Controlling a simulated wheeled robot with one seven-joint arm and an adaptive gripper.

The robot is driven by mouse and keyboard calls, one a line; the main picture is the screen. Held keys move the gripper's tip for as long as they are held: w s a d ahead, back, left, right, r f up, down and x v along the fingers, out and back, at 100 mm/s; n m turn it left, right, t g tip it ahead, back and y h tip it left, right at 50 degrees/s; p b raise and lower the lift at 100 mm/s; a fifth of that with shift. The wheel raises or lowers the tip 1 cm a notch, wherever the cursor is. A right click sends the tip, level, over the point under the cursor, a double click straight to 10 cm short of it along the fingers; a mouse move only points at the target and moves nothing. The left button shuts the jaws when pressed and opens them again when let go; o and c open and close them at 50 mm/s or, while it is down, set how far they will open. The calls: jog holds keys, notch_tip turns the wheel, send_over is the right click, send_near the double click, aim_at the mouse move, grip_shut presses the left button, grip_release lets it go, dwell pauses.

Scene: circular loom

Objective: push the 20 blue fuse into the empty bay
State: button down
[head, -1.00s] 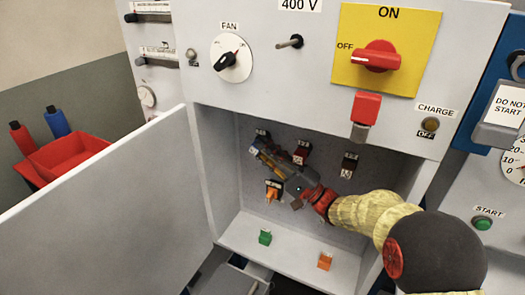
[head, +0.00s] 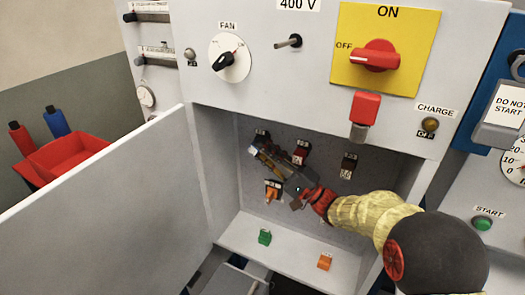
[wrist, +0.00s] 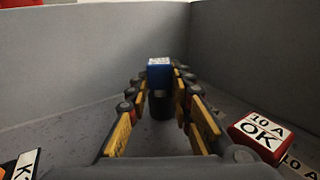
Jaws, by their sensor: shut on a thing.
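My gripper (wrist: 158,88) is shut on a small blue fuse (wrist: 158,68), which shows between the fingertips in the wrist view. A dark block (wrist: 160,103) shows just below the fuse there; I cannot tell whether the fuse touches it or sits in a bay. A dark bay (head: 348,166) without a coloured fuse shows to the right. The number on the blue fuse is too small to read.
A red fuse (head: 301,151) marked 10 A OK in the wrist view (wrist: 258,134) sits close to the right of my gripper. An orange fuse (head: 272,190) is below it. The open door (head: 100,205) stands left.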

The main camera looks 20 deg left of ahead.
jog(key=shift+w+a+r, duration=0.1)
jog(key=shift+w+r, duration=0.05)
dwell(0.6)
jog(key=c, duration=1.6)
grip_release()
jog(key=shift+r, duration=0.15)
jog(key=shift+o, duration=0.5)
jog(key=shift+w, duration=0.1)
